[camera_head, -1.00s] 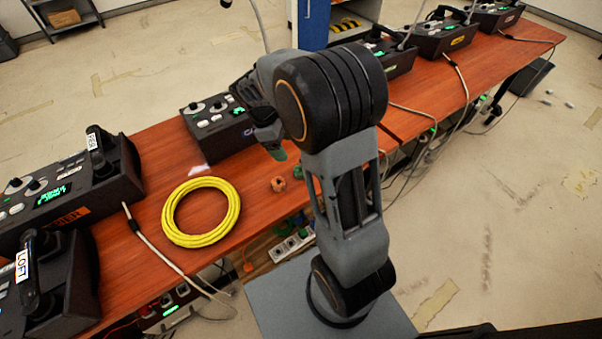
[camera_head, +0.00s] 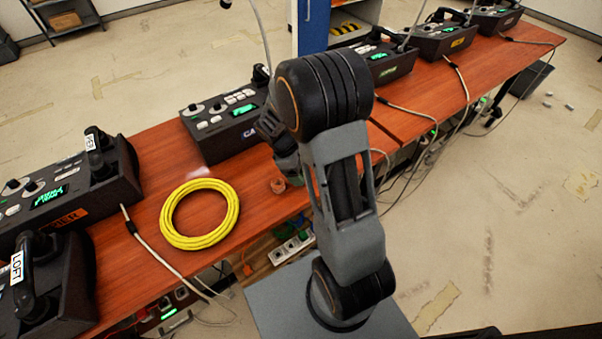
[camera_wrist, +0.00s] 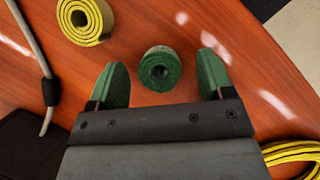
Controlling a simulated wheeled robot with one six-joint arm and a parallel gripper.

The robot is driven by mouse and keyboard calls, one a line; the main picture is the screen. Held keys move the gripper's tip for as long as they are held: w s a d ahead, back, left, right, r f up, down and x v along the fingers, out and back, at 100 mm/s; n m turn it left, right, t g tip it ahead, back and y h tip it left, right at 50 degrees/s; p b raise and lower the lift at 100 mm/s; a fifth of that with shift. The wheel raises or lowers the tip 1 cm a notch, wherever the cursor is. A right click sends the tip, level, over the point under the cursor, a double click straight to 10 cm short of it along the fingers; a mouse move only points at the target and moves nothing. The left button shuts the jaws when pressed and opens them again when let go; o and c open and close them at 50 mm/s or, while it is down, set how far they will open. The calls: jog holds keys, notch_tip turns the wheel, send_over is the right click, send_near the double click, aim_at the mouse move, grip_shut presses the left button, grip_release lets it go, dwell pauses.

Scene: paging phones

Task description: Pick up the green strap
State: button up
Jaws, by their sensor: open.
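The green strap (camera_wrist: 170,62) is a small roll with a dark hole in its middle. In the wrist view it sits on the reddish-brown tabletop between the two green fingertips of my gripper (camera_wrist: 159,66). There is a gap on each side of the roll, and my gripper is open and empty. In the head view my gripper (camera_head: 290,168) hangs low over the table's front edge, partly covered by my arm. The green strap is hidden there.
A yellow strap roll (camera_wrist: 86,18) lies nearby, next to a grey cord (camera_wrist: 36,62).

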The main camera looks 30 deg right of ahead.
jog(key=c, duration=1)
